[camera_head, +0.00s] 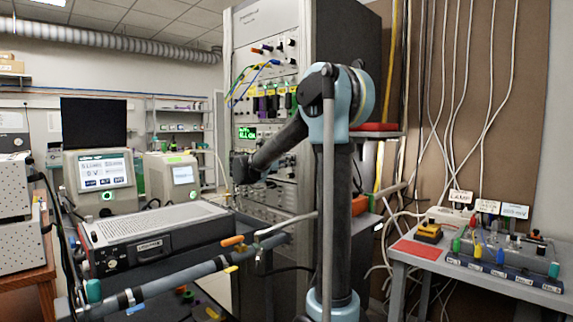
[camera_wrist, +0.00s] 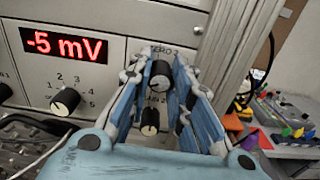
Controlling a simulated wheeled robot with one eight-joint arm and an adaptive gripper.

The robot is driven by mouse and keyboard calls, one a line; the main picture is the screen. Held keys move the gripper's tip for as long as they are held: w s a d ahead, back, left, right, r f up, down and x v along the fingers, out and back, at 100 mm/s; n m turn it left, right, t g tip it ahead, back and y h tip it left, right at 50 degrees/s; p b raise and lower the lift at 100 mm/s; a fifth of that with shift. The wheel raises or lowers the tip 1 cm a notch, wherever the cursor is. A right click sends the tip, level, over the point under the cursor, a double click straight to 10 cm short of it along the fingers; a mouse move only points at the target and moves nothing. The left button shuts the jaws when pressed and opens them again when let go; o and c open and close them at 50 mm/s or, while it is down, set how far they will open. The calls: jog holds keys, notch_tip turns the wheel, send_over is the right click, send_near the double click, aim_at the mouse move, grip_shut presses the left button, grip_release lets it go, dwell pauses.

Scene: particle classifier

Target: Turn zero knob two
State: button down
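The zero knob two (camera_wrist: 160,76) is a black round knob with a light cap, under a partly hidden label reading "ZERO 2" in the wrist view. My gripper (camera_wrist: 162,65) has its blue fingers apart, one on each side of this knob. I cannot tell whether either finger touches it. A second black knob (camera_wrist: 150,118) sits just below, also between the fingers, under a label ending in "IN 2". In the head view, my arm reaches left to the tall instrument rack (camera_head: 265,30), and the fingers cannot be made out there.
A red display (camera_wrist: 64,46) reads "-5 mV" left of the knobs. A numbered selector knob (camera_wrist: 65,101) is below it. A metal rack post (camera_wrist: 228,45) stands close right of my gripper. A grey table (camera_head: 405,262) with coloured items is at the right.

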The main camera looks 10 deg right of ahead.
jog(key=shift+m, duration=1.5)
jog(key=c, duration=1.7)
grip_release()
jog(key=shift+s+a, duration=0.1)
jog(key=v, duration=1.1)
jog(key=shift+s+a, duration=0.15)
jog(key=shift+a, duration=0.2)
jog(key=shift+d+f, duration=0.1)
